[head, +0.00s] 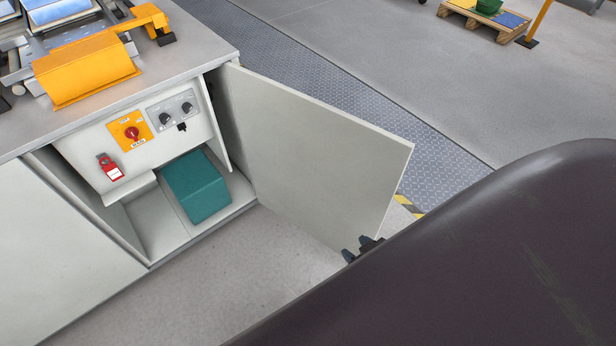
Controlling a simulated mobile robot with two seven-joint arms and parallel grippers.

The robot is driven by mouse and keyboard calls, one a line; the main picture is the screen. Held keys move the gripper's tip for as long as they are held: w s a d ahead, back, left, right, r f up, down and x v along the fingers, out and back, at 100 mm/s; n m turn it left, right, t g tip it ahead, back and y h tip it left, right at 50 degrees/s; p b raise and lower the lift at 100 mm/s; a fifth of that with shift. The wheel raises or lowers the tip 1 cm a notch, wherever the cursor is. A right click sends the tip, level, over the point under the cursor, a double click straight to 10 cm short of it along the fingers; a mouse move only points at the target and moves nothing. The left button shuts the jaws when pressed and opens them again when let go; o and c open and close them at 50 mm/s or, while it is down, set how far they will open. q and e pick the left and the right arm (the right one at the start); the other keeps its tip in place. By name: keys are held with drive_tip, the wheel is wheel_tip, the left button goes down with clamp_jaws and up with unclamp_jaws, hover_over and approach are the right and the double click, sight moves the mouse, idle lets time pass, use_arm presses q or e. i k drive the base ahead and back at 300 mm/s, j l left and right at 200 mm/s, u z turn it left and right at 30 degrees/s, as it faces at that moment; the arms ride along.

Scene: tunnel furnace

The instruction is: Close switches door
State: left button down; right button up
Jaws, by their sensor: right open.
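The switches door (310,150) is a pale grey panel hinged on the right side of the cabinet opening. It stands wide open, swung out to the right. Inside the cabinet are a red rotary switch on a yellow plate (131,132), a grey panel with two black knobs (174,110) and a red padlock tag (110,167). My right gripper (361,249) is open at the lower outer corner of the door. My dark arm hides most of it, and I cannot tell whether it touches the door. My left gripper is not in view.
A teal box (195,187) sits on the cabinet floor, inside the opening. The worktop (190,45) above carries a yellow machine part (85,72). Grey floor (250,265) in front of the cabinet is clear. A wooden pallet (485,18) stands far off at the top right.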

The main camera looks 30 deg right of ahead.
sight(334, 175)
drive_tip(key=k+l+u, duration=0.15)
drive_tip(key=l, duration=0.25)
drive_tip(key=k+l+u, duration=0.1)
drive_tip(key=l, duration=0.3)
drive_tip(key=k+l+u, duration=0.15)
drive_tip(key=k+l, duration=0.15)
drive_tip(key=k+l+u, duration=0.15)
drive_tip(key=l, duration=0.3)
drive_tip(key=k+l+u, duration=0.15)
drive_tip(key=l, duration=0.25)
drive_tip(key=k+l+u, duration=0.1)
drive_tip(key=l, duration=0.3)
drive_tip(key=l+u, duration=0.25)
drive_tip(key=l, duration=0.6)
drive_tip(key=i+l+u, duration=0.15)
drive_tip(key=l, duration=1.2)
drive_tip(key=k+z, duration=0.15)
drive_tip(key=z, duration=0.15)
